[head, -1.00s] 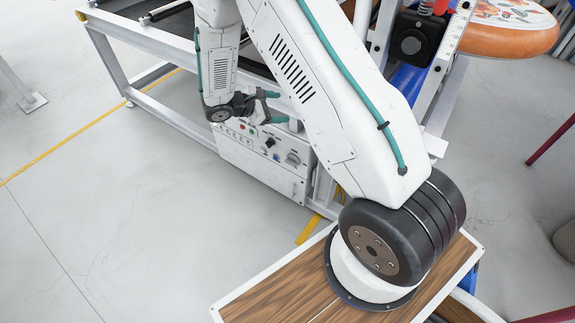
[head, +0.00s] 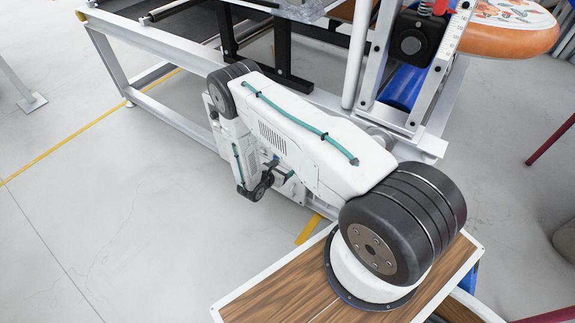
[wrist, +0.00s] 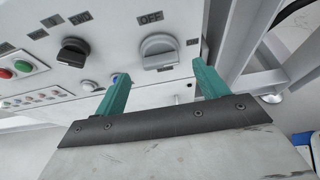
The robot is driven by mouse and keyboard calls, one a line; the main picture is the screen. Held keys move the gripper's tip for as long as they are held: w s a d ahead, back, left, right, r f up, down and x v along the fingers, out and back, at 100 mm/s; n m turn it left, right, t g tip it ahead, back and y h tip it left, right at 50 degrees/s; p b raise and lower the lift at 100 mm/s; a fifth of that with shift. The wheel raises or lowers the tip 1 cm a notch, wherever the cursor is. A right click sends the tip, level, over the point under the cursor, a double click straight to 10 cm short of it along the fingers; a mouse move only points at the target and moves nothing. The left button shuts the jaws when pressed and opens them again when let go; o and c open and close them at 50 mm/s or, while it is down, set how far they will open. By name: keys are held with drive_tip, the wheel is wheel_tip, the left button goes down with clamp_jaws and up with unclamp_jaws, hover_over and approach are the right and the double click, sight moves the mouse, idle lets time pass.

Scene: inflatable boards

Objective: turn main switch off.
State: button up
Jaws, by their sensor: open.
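A large grey rotary knob (wrist: 160,50), apparently the main switch, sits on the pale control panel (wrist: 185,85) in the wrist view. A label reading OFF is just above it, and its handle lies roughly across the picture. My gripper (wrist: 161,80) is open, with its two teal fingers apart and nothing between them. The fingertips are just below the knob in the picture, one toward each side; I cannot tell whether they touch the panel. In the head view my gripper (head: 281,170) is low by the frame, and my arm hides the knob there.
A black knob (wrist: 74,52) labelled FWD is left of the grey one. A green button (wrist: 23,66) and a red button (wrist: 6,73) are farther left. White frame bars (wrist: 240,45) stand close on the right. Open floor (head: 130,220) lies to the left.

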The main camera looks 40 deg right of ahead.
drive_tip(key=x, duration=0.3)
drive_tip(key=shift+w+d+f, duration=0.1)
drive_tip(key=shift+w+d, duration=0.05)
drive_tip(key=shift+d, duration=0.2)
drive_tip(key=c, duration=1)
